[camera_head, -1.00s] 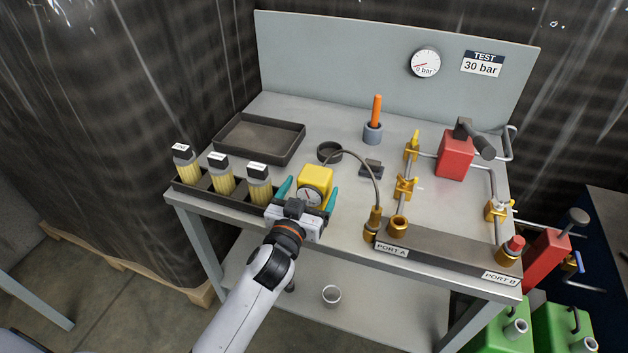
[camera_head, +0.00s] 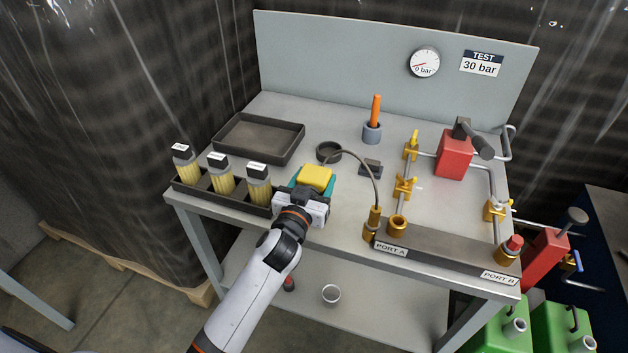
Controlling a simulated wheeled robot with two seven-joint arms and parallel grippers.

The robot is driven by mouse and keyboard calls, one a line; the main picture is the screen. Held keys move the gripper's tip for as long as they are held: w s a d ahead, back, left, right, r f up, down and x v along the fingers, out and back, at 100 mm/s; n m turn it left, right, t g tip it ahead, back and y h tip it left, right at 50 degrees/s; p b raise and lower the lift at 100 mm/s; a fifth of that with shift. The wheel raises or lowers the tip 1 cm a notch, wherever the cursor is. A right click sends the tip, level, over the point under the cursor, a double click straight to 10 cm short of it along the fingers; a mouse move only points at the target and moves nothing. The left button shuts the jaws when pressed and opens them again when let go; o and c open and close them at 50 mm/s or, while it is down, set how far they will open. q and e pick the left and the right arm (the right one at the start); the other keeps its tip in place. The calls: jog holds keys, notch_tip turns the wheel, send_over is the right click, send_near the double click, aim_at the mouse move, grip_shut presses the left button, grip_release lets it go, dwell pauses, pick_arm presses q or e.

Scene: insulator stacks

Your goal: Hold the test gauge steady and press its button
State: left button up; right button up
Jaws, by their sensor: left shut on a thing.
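The test gauge (camera_head: 316,177) is a yellow block on the bench, and its dial face is now hidden behind my left gripper. I cannot make out the gauge's button. My right gripper is not in view.
A black rack (camera_head: 230,195) with several yellow bottles stands left of the gauge, an empty dark tray (camera_head: 258,139) behind it. An orange-handled tool (camera_head: 375,110) stands in a grey holder. Brass valves, a red pump (camera_head: 455,155) and the port block (camera_head: 440,252) occupy the right.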

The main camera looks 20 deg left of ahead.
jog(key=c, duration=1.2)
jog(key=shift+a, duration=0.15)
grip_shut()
